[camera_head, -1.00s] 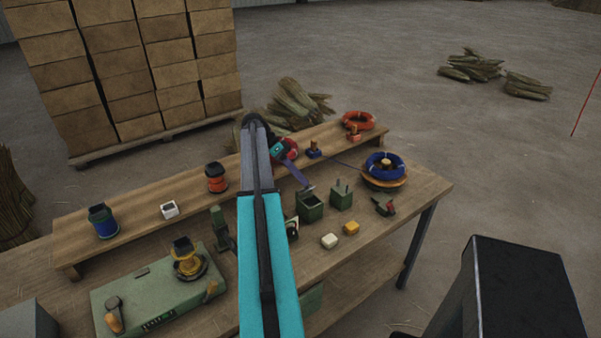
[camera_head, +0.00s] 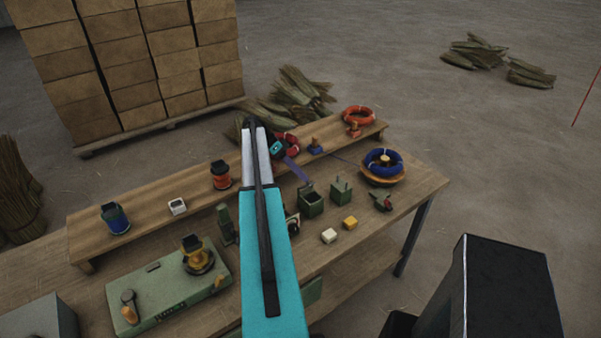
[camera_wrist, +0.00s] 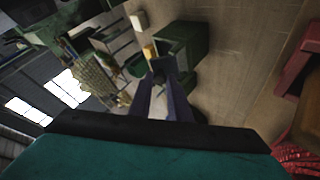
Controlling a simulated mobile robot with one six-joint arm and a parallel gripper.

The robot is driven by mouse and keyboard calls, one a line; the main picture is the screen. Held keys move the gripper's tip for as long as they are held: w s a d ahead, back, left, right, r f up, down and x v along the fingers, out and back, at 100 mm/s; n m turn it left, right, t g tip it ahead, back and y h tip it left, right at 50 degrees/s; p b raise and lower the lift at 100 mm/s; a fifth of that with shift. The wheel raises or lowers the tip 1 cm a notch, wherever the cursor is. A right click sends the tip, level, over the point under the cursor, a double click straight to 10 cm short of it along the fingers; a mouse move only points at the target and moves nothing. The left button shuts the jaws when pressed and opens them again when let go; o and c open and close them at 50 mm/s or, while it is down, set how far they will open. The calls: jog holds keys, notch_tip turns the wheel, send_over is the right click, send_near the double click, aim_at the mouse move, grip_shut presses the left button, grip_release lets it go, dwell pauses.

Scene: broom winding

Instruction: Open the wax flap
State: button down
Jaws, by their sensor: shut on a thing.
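An open-topped green box (camera_head: 311,203) stands on the bench, with a second green box (camera_head: 341,191) to its right. My gripper (camera_head: 306,180) reaches down from the upper left to the far edge of the first box. In the wrist view my gripper (camera_wrist: 163,80) has its long fingers close together at a green box (camera_wrist: 185,45). They are shut on a small dark panel, apparently the wax flap (camera_wrist: 163,65), at the box's edge. The fingers hide part of the flap, and its exact angle is hard to tell.
A white block (camera_head: 328,236) and a yellow block (camera_head: 350,223) lie in front of the boxes. A blue coil (camera_head: 383,162) sits at right. A raised shelf (camera_head: 150,215) with spools runs behind. A green machine base (camera_head: 165,290) is at left.

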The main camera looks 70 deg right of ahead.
dwell(0.3)
jog(key=c, duration=1.7)
grip_release()
jog(key=shift+o, duration=0.2)
jog(key=shift+r, duration=0.15)
jog(key=s+a+r+p, duration=0.2)
jog(key=s+a, duration=0.1)
jog(key=a, duration=0.4)
jog(key=s+a+r+p, duration=0.2)
jog(key=s+a, duration=0.1)
jog(key=a, duration=0.4)
jog(key=shift+s+a+r+p, duration=0.25)
jog(key=shift+a+r+p, duration=0.05)
jog(key=shift+p, duration=0.05)
jog(key=shift+c, duration=0.3)
